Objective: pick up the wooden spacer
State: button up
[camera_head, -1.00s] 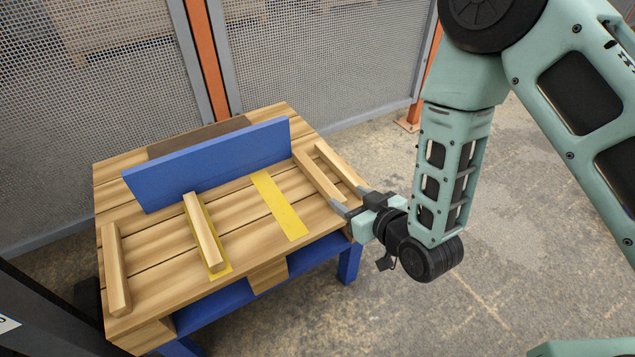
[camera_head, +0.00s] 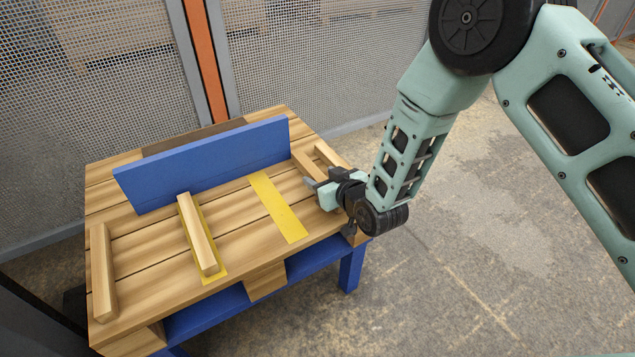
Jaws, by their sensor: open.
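Several wooden bars lie on the slatted wooden table (camera_head: 236,233), and I cannot tell for sure which is the spacer. One wooden bar (camera_head: 198,234) lies on a yellow strip left of centre. Another bar (camera_head: 103,272) lies along the left side. Two bars lie near the right edge, one inner (camera_head: 307,165) and one outer (camera_head: 325,155), both partly hidden by my gripper. My gripper (camera_head: 319,180) is open, with its fingers pointing left over the near part of these right-hand bars. No bar is visibly held, and contact cannot be told.
A tall blue board (camera_head: 205,165) stands on edge across the back of the table. A bare yellow strip (camera_head: 278,208) lies right of centre. Mesh fence panels (camera_head: 90,90) stand behind the table. The concrete floor (camera_head: 470,230) at the right is clear.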

jog(key=shift+w, duration=0.1)
jog(key=shift+c, duration=0.3)
jog(key=c, duration=1)
jog(key=shift+r, duration=0.1)
jog(key=shift+c, duration=0.2)
